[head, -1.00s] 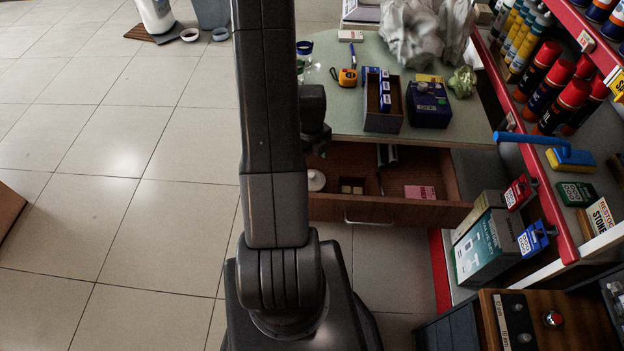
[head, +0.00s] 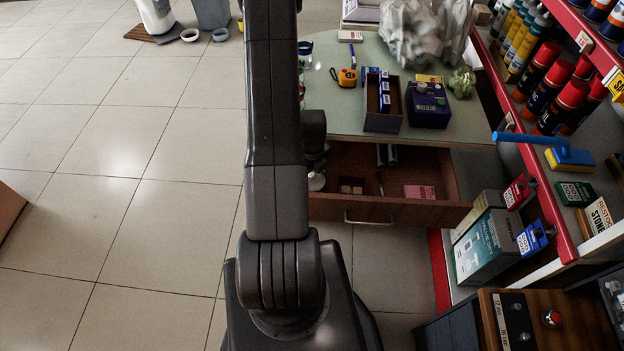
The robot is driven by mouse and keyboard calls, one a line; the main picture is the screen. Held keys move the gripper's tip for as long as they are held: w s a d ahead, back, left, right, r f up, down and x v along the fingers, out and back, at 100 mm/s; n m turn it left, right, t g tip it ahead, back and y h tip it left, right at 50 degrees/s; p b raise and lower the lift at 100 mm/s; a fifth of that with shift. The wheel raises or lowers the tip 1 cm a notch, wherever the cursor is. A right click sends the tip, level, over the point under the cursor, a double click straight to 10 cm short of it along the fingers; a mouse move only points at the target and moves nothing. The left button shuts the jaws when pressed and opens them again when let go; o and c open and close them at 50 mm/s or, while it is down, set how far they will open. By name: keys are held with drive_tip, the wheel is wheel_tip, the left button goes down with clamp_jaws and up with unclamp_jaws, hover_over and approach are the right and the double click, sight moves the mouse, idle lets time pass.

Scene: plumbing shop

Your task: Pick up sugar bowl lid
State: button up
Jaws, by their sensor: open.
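The sugar bowl lid, a small white round piece (head: 316,183), is in the open drawer (head: 415,211) at its left end. Its upper part is hidden behind my gripper. My gripper (head: 317,170) is open and points down over the lid, partly hidden by my own arm. I cannot tell whether the fingers touch the lid or are around it.
The drawer also holds a pink box (head: 420,192) and small tan blocks (head: 352,186). The green tabletop (head: 345,105) above carries an orange tape measure (head: 347,77) and a dark open box (head: 384,122). Shelves with spray cans (head: 565,105) stand at right.

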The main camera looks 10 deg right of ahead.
drive_tip(key=c, duration=1.3)
drive_tip(key=shift+s, duration=0.1)
drive_tip(key=shift+c, duration=1.5)
drive_tip(key=shift+s, duration=0.1)
